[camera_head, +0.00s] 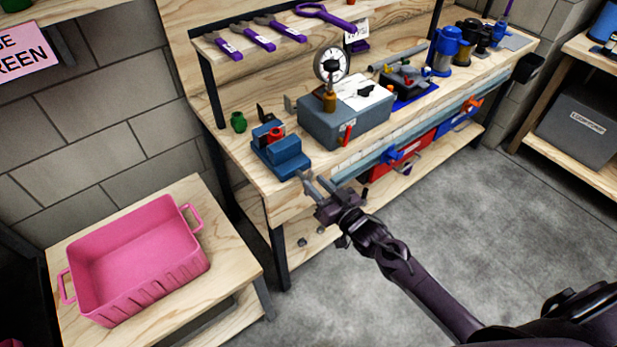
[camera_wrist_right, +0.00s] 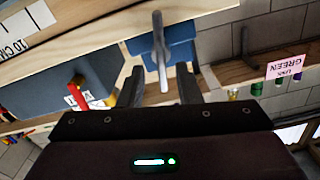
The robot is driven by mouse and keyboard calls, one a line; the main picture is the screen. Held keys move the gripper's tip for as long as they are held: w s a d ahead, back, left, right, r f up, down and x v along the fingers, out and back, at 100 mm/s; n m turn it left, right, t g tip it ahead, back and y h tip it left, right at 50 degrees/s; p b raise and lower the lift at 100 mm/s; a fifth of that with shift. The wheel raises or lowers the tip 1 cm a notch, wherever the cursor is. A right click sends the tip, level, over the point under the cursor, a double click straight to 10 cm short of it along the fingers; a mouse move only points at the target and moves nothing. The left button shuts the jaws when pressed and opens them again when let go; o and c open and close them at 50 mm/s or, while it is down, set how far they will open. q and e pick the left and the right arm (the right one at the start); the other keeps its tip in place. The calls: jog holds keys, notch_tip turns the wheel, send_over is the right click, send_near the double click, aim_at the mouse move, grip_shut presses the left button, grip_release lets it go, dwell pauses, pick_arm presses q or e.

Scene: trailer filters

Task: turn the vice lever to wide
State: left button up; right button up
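The blue vice (camera_head: 280,155) sits at the near left end of the workbench, with a red part (camera_head: 275,135) at its top. In the right wrist view, the vice (camera_wrist_right: 180,45) is ahead of my right gripper. Its grey lever (camera_wrist_right: 160,50) points toward the gripper and lies between the two spread fingers, with a gap on both sides. My right gripper (camera_head: 316,184) is open at the bench's front edge, just in front of the vice; it also shows in the wrist view (camera_wrist_right: 160,88). In the head view the lever is hard to separate from the fingers. My left gripper is not in view.
A grey box (camera_head: 345,120) with a dial gauge (camera_head: 331,64) stands right of the vice; its red lever (camera_head: 347,135) faces front. A green cup (camera_head: 238,122) is behind the vice. A pink tray (camera_head: 135,255) stands on a side table at left. The floor in front is clear.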

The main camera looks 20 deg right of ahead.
aim_at(311, 181)
jog(key=x, duration=0.2)
jog(key=shift+w+a, duration=0.2)
jog(key=shift+w, duration=0.05)
jog(key=shift+w+a, duration=0.15)
jog(key=shift+w, duration=0.15)
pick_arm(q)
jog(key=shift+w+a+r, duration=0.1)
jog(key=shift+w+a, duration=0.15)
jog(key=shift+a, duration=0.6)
pick_arm(e)
jog(key=shift+c, duration=0.4)
grip_shut()
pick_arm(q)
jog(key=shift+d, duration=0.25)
